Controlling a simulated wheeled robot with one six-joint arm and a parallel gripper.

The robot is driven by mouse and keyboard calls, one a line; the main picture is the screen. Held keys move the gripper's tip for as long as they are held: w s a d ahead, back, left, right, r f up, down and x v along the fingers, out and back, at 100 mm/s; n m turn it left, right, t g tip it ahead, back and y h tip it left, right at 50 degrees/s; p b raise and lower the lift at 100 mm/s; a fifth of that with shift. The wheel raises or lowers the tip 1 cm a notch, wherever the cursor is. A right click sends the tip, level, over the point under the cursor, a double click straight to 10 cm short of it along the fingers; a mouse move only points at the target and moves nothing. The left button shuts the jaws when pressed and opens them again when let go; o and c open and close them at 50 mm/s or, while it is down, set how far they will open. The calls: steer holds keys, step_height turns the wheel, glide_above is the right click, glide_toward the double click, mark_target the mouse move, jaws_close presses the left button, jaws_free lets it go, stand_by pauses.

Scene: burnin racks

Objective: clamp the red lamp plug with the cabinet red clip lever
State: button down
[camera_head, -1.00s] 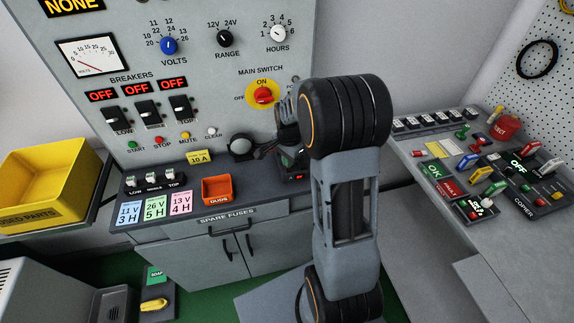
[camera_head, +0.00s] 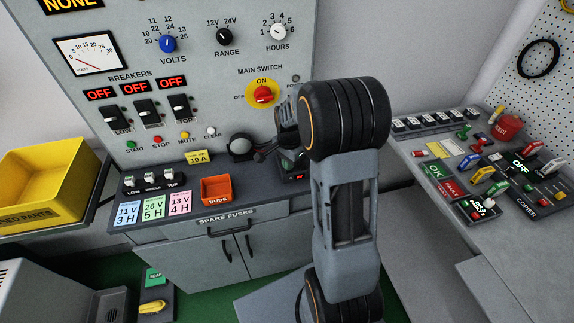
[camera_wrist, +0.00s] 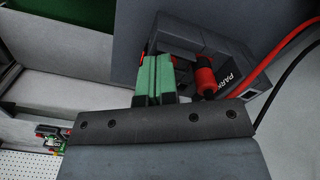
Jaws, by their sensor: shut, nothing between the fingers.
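In the wrist view, my gripper (camera_wrist: 162,66) is shut and empty, its green fingers together. A red cylindrical plug (camera_wrist: 204,80) stands just right of the fingers, against a dark block (camera_wrist: 228,52) marked PARK. A gap shows between fingers and plug. I cannot tell if the plug is seated or clamped. A red cable (camera_wrist: 275,58) runs at the right. In the head view, my arm hides most of the gripper and plug. A small red part (camera_head: 298,177) shows low on a dark block by the arm. I cannot make out the red clip lever for sure.
The cabinet panel (camera_head: 215,75) with dials and switches rises behind the dark ledge. An orange DUDS bin (camera_head: 216,190) sits on the ledge. A yellow bin (camera_head: 45,190) is at the left. A side bench (camera_head: 480,235) with switches and small boxes is at the right.

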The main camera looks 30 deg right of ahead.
steer(key=shift+f, duration=0.35)
steer(key=shift+r, duration=0.15)
steer(key=shift+r+p, duration=1.65)
steer(key=shift+r, duration=0.75)
steer(key=shift+n, duration=0.5)
steer(key=s+a+r+n+t, duration=0.2)
steer(key=s+a+r+n, duration=0.2)
steer(key=s+r+n, duration=0.2)
steer(key=s+a+r+n+t, duration=0.2)
steer(key=s+a+r+n, duration=0.3)
steer(key=s, duration=0.5)
step_height(320, 180, up, 2)
steer(key=shift+a+r+n, duration=0.25)
steer(key=shift+n, duration=0.85)
